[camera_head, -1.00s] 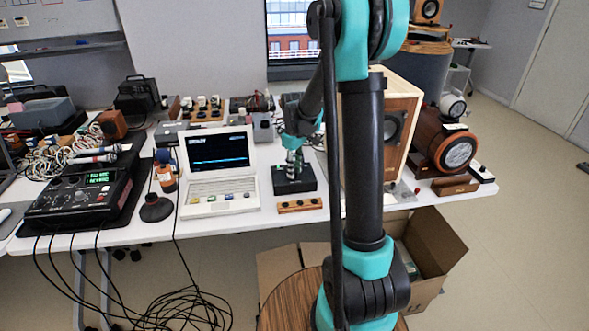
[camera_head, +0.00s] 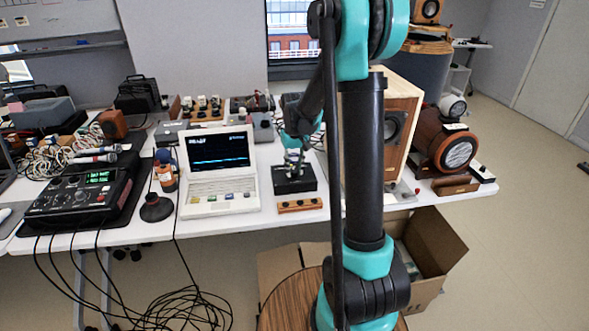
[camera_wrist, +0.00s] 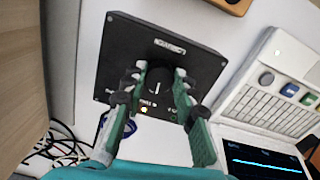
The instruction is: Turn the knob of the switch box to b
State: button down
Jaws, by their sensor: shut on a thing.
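The switch box (camera_head: 306,186) is a black box on the white table, right of the white laptop. In the wrist view its black face (camera_wrist: 120,48) fills the upper middle, with upside-down lettering on it. Its round dark knob (camera_wrist: 157,82) carries a short white line, running roughly up and down in the picture. My gripper (camera_wrist: 156,74) has one finger on each side of the knob and is shut on it. It also shows above the box in the head view (camera_head: 295,166). A small lit lamp (camera_wrist: 144,109) glows below the knob. Labels near the knob are too small to read surely.
The laptop (camera_head: 219,165) stands close on the left. A small wooden strip with knobs (camera_head: 300,204) lies in front of the box. A big wooden speaker (camera_head: 404,100) stands on the right. Cables (camera_wrist: 45,145) lie behind my gripper in the wrist view.

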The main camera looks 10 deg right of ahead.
aim_at(294, 171)
jog(key=shift+m, duration=0.7)
jog(key=c, duration=1.2)
grip_release()
jog(key=shift+r, duration=0.1)
notch_tip(294, 171, up, 12)
jog(key=shift+f, duration=0.1)
